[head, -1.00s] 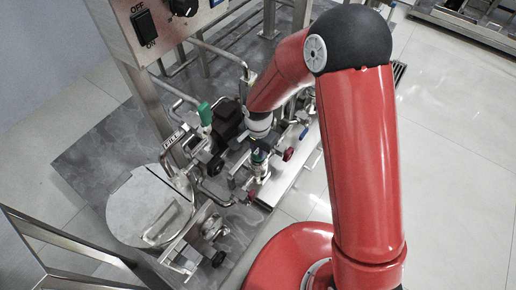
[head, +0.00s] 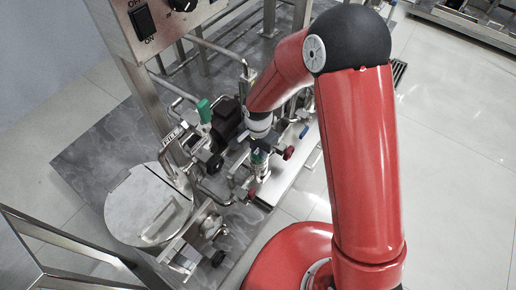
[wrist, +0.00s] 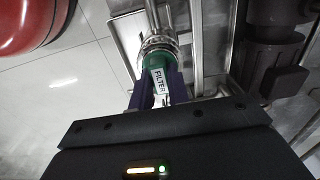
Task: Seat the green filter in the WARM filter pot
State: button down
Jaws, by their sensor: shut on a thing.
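The green filter (wrist: 156,64), with a white label reading FILTER, is between the two blue-purple fingers of my gripper (wrist: 157,90) in the wrist view. My gripper is shut on it. The filter's far end lines up with the round metal pot (wrist: 158,42) and touches or enters its rim; how deep it sits I cannot tell. In the head view the filter (head: 259,156) shows as a small green patch under my wrist, above the metal pot body (head: 260,172). No WARM label is readable.
A green valve handle (head: 204,111), red knobs (head: 288,152) and pipes crowd around the pot. A lidded round steel vessel (head: 148,204) stands at left. A switch box (head: 165,22) is above on a post. Open floor (head: 450,170) lies to the right.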

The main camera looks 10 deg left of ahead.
jog(key=c, duration=0.9)
grip_release()
jog(key=shift+c, duration=0.2)
jog(key=shift+r, duration=0.15)
jog(key=shift+r+p, duration=2.45)
jog(key=shift+r, duration=1.4)
jog(key=shift+r, duration=0.1)
